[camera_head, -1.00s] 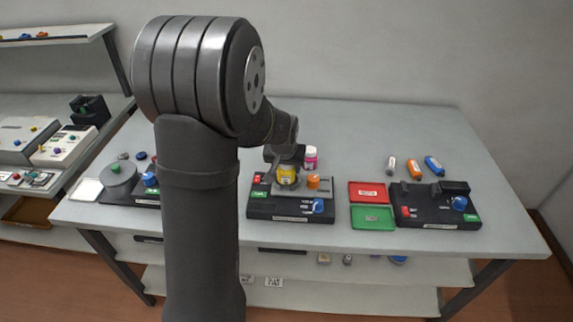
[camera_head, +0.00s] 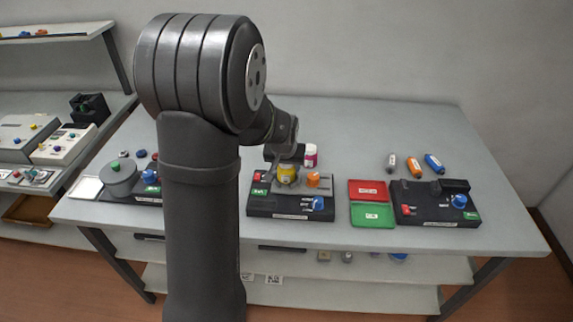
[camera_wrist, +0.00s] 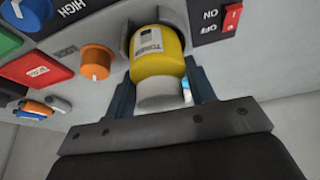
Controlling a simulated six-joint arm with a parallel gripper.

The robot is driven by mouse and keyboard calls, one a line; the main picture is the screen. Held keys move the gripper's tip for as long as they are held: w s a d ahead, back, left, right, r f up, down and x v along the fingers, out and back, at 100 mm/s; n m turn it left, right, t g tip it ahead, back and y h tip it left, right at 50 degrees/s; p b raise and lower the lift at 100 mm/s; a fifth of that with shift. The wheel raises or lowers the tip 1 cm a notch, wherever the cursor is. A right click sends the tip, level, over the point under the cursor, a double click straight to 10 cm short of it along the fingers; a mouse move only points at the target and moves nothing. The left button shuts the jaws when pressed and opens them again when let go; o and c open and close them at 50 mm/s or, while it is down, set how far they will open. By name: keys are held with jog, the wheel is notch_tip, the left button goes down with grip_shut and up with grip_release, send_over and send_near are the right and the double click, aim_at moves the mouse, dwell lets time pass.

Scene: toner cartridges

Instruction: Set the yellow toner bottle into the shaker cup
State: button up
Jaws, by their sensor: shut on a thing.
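The yellow toner bottle (camera_wrist: 158,55) has a printed label and a pale grey cap that faces the wrist camera. My gripper (camera_wrist: 160,72) is shut on it, with one dark finger on each side. The bottle's far end is within the dark rim of the shaker cup (camera_wrist: 126,30), whose inside is hidden. In the head view the yellow bottle (camera_head: 288,173) shows upright at the cup on the middle black station, under my gripper (camera_head: 287,163). How deep it sits cannot be told.
The middle station (camera_head: 290,207) has an orange knob (camera_head: 313,180), a blue knob and a red switch close to the cup. A pink bottle with a white cap (camera_head: 311,155) stands behind. Red (camera_head: 370,189) and green trays lie to the right.

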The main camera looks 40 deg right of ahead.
jog(key=shift+f, duration=0.6)
dwell(0.8)
jog(key=o, duration=1.1)
jog(key=shift+c, duration=0.2)
jog(key=shift+r, duration=2.35)
jog(key=shift+f, duration=2.4)
jog(key=shift+r, duration=0.35)
